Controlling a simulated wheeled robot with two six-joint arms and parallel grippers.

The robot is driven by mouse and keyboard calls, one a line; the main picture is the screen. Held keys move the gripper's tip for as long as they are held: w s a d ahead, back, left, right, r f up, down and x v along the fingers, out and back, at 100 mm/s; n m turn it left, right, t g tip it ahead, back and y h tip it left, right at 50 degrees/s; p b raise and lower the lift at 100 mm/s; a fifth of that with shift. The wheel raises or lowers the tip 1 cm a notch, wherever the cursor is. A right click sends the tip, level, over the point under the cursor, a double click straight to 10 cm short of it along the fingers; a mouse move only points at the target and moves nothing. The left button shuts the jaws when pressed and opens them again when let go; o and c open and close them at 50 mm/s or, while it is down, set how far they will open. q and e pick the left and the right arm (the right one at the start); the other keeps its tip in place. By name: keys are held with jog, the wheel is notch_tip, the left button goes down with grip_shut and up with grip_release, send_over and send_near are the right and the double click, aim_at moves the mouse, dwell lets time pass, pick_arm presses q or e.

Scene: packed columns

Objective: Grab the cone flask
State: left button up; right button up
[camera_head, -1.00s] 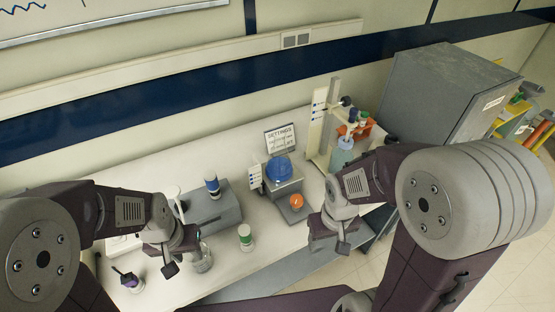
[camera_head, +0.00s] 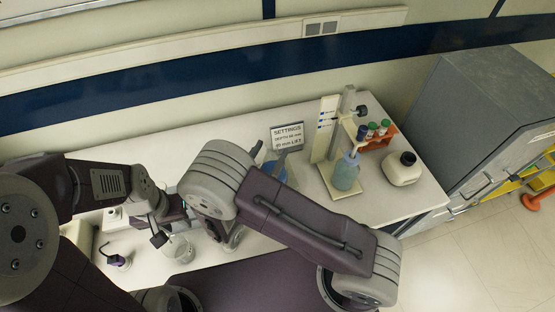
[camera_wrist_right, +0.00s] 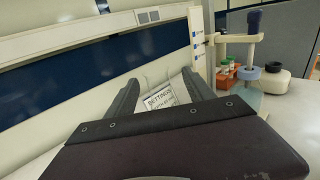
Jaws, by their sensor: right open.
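A cone-shaped flask (camera_head: 345,174) with bluish contents stands upright at the foot of a clamp stand (camera_head: 327,140) in the head view. Part of the pale blue flask shows at the right of the right wrist view (camera_wrist_right: 249,101), partly behind my gripper's body. My right gripper (camera_wrist_right: 160,78) is open and empty. Its fingers point towards the settings sign (camera_wrist_right: 160,99), with the flask off to their right. In the head view my right arm mostly hides that gripper. My left gripper (camera_head: 163,236) hangs beside a clear glass vessel (camera_head: 178,248); its jaw opening is unclear.
An orange rack (camera_head: 380,138) with capped tubes stands behind the flask. A cream bottle (camera_head: 402,169) with a dark cap is to its right. The settings sign (camera_head: 287,137) stands to its left. A grey cabinet (camera_head: 480,110) bounds the right side. The back of the bench is mostly clear.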

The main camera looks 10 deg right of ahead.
aim_at(276, 142)
jog(key=shift+d+r+p, duration=0.15)
jog(key=shift+r+p, duration=0.15)
jog(key=shift+r, duration=0.15)
jog(key=p+x, duration=0.2)
jog(key=x, duration=0.4)
jog(key=shift+f+p, duration=0.25)
jog(key=shift+p, duration=0.05)
jog(key=shift+s+r, duration=0.1)
jog(key=shift+s, duration=0.15)
jog(key=shift+c, duration=0.6)
jog(key=c, duration=0.5)
pick_arm(q)
jog(key=r, duration=0.2)
jog(key=s+r, duration=0.1)
jog(key=r, duration=0.1)
jog(key=shift+s+a, duration=0.1)
jog(key=shift+a, duration=0.3)
pick_arm(e)
grip_shut()
